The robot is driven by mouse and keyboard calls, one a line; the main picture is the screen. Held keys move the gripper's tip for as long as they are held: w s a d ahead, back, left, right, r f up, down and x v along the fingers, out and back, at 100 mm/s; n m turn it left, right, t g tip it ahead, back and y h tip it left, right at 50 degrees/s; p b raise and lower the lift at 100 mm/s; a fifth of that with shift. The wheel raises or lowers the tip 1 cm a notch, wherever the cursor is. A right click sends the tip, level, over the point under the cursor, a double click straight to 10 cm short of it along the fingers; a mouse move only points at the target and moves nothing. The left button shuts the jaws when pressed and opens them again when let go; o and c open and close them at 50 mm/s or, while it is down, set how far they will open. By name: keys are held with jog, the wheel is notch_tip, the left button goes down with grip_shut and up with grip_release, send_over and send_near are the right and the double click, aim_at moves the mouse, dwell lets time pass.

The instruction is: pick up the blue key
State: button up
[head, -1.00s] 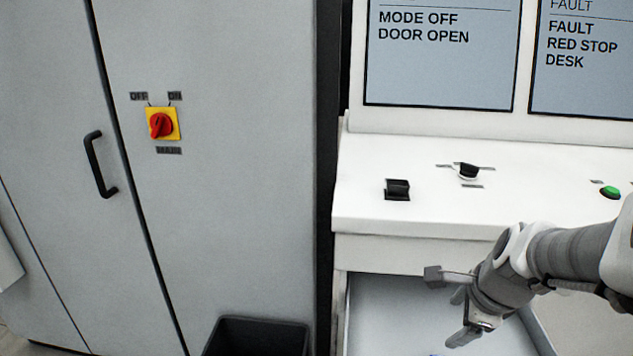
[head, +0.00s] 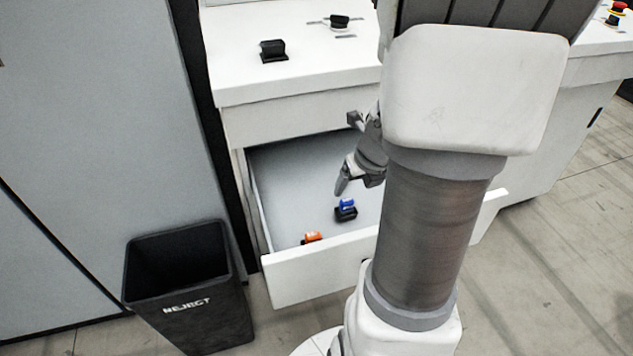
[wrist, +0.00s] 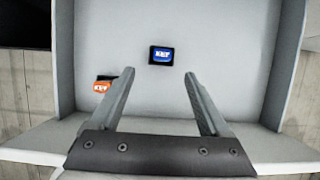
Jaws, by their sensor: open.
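The blue key (head: 347,203) sits on a black base inside the open drawer (head: 290,185). In the wrist view the blue key (wrist: 162,56) is labelled "KEY" and lies beyond my fingertips, between their lines. My gripper (head: 345,180) is above the drawer, apart from the key. In the wrist view my gripper (wrist: 160,75) is open, with nothing between its two fingers.
An orange key (head: 312,237) with a black part lies near the drawer's front left; it also shows in the wrist view (wrist: 101,87). The drawer walls bound the space. A black reject bin (head: 190,300) stands left of the drawer, below the desk top (head: 300,70).

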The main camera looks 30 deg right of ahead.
aim_at(348, 200)
jog(key=b+x, duration=0.2)
jog(key=x, duration=0.4)
jog(key=shift+r+b, duration=0.1)
jog(key=shift+b, duration=0.3)
jog(key=b+x, duration=0.2)
jog(key=x, duration=0.1)
jog(key=b+x, duration=0.1)
jog(key=x, duration=0.1)
jog(key=shift+w+d, duration=0.1)
jog(key=shift+d, duration=0.2)
jog(key=shift+r, duration=0.1)
grip_shut()
